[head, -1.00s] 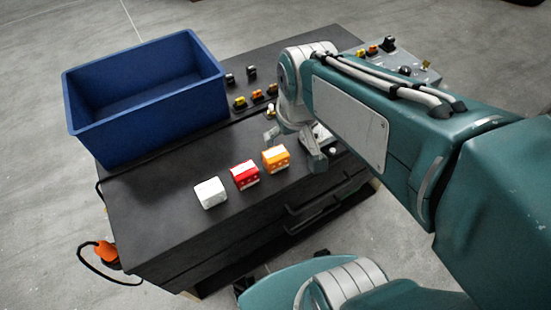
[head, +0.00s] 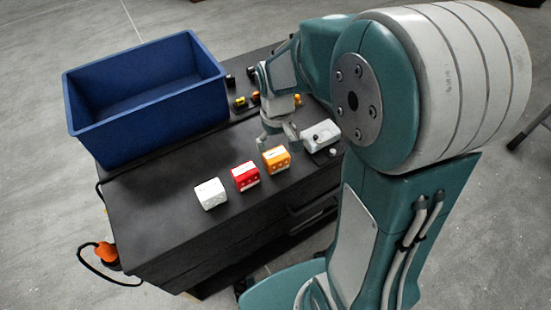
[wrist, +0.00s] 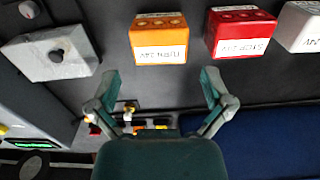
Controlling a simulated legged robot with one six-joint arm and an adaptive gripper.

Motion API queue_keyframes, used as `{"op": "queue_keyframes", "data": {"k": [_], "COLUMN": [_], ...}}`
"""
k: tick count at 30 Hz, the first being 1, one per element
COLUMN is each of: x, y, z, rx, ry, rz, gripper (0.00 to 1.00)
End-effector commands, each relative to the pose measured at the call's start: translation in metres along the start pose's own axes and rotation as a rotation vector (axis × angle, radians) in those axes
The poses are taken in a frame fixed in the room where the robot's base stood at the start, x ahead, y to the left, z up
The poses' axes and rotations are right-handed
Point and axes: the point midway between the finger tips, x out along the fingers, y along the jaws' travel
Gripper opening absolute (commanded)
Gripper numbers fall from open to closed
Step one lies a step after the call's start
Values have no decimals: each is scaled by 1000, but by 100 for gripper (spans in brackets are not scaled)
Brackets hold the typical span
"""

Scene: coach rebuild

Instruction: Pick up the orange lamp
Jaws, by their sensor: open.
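The orange lamp (head: 276,160) is a small block with a white label, at the right end of a row of blocks on the black cabinet top. In the wrist view the orange lamp (wrist: 159,38) lies ahead of my gripper, near the upper middle. My gripper (head: 279,138) is just behind the orange lamp in the head view, pointing down. In the wrist view my gripper (wrist: 160,92) has its two fingers spread, with nothing between the tips. The fingers look apart from the lamp.
A red block (head: 245,176) and a white block (head: 210,193) stand left of the orange lamp. A grey box with a dark knob (head: 320,136) is on its right. A blue bin (head: 150,125) stands at the back left. The cabinet top (head: 150,215) is clear at front left.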

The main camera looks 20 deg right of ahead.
Motion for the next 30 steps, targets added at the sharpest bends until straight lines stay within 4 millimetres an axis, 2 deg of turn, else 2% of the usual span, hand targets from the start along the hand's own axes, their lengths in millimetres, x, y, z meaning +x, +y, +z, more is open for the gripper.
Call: {"op": "queue_keyframes", "data": {"k": [3, 11, 18, 27, 28, 29, 30], "x": [21, 44, 80, 86, 86, 86, 86], "y": [0, 0, 0, 0, 0, 0, 0], "z": [1, -1, -3, -4, -4, -4, -4], "rx": [0, 0, 0, 0, 0, 0, 0], "ry": [-4, -2, -3, 1, 1, 1, 1], "rz": [-1, 0, -1, 0, 0, 0, 0], "gripper": [100, 100, 100, 100, 96, 82, 64]}}
